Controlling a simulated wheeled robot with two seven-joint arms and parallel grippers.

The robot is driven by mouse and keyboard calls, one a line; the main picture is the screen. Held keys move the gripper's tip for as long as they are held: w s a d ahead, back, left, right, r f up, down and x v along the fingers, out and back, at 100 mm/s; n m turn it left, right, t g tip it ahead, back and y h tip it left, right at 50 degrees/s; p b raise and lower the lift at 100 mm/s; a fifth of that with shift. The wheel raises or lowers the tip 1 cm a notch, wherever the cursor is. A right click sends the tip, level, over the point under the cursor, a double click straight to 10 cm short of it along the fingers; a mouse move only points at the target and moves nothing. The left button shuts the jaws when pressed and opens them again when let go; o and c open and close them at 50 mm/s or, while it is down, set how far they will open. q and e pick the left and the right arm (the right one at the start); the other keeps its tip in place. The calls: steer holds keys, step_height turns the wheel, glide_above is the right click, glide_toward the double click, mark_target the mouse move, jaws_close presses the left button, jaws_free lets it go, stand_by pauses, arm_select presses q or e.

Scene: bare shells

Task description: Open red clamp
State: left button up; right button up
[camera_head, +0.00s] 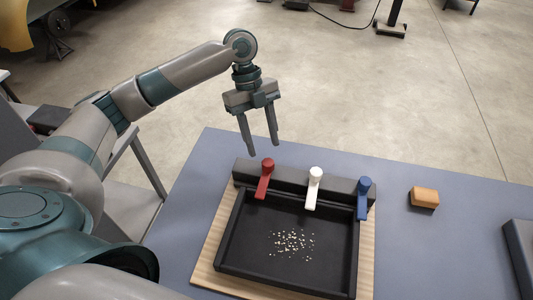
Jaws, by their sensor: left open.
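The red clamp (265,178) is the leftmost of three lever clamps on the dark bar at the back of a black tray (226,240). Its lever points toward the front, over the tray's back edge. A white clamp (314,188) and a blue clamp (364,198) sit to its right on the same bar. My left gripper (264,148) hangs with its fingers pointing down, just behind and above the red clamp. Its two fingers are apart with nothing between them. The right gripper is not in view.
The tray holds scattered pale crumbs (291,242) and rests on a wooden board (208,262) on a blue-grey table (205,165). A tan block (424,197) lies to the right. A dark object (522,250) stands at the right edge. The table between them is clear.

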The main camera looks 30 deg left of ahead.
mark_target(267, 161)
arm_select(q)
steer(key=shift+p+x, duration=0.55)
steer(key=shift+x, duration=2.25)
jaws_close()
